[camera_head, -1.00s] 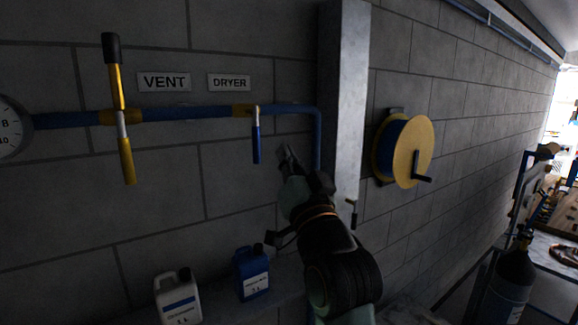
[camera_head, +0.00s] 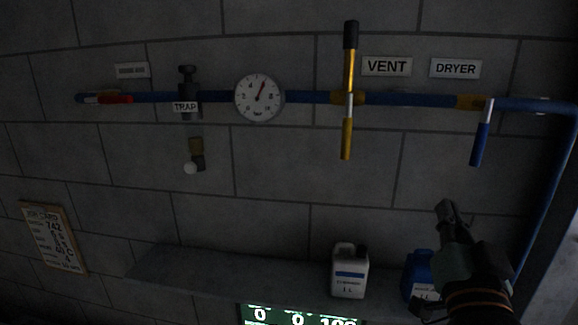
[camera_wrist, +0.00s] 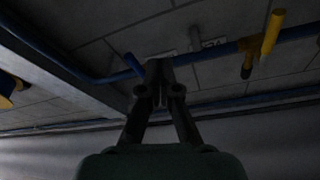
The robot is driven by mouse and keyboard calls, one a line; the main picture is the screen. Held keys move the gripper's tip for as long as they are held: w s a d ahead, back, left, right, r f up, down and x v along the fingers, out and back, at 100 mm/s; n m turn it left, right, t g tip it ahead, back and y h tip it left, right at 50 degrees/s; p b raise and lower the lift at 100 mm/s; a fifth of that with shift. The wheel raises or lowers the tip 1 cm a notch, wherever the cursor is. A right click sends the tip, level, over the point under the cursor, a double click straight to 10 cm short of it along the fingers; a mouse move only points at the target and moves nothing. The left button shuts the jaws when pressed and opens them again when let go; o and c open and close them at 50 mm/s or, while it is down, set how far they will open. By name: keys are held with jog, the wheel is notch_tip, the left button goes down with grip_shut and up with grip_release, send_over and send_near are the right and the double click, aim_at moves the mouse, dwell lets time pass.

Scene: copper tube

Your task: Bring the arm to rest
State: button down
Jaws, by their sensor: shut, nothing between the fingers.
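My gripper (camera_head: 453,212) is at the lower right in the head view, below the blue lever of the dryer valve (camera_head: 481,132) and apart from it. Its fingers are together with nothing between them. In the wrist view my gripper (camera_wrist: 158,68) points up the middle, fingertips close together. Behind it are the blue pipe (camera_wrist: 215,52), a blue lever (camera_wrist: 134,64) and a yellow lever (camera_wrist: 272,34). My arm covers part of the blue bottle (camera_head: 418,270) in the head view.
A shelf (camera_head: 220,270) carries a white bottle (camera_head: 350,272) and the blue one. Along the wall pipe (camera_head: 310,97) are a gauge (camera_head: 259,97), a trap (camera_head: 187,92) and the upright yellow vent lever (camera_head: 348,135). A lit display (camera_head: 300,315) and a notice (camera_head: 52,237) sit lower.

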jog(key=a+f+n+g+y+p, duration=0.2)
jog(key=a+f+n+y, duration=0.15)
jog(key=a+f, duration=0.8)
jog(key=s+a+f+n+g+y+p, duration=0.1)
jog(key=s+a+f+n+g+y, duration=0.1)
jog(key=s+a+f, duration=0.4)
jog(key=s+a+f+n+g+y+p, duration=0.2)
jog(key=s+a+f, duration=0.3)
jog(key=a, duration=0.5)
jog(key=shift+s+a+f+n+g, duration=0.3)
jog(key=shift+s+f+n+g, duration=0.25)
jog(key=shift+s, duration=0.4)
jog(key=shift+r, duration=0.15)
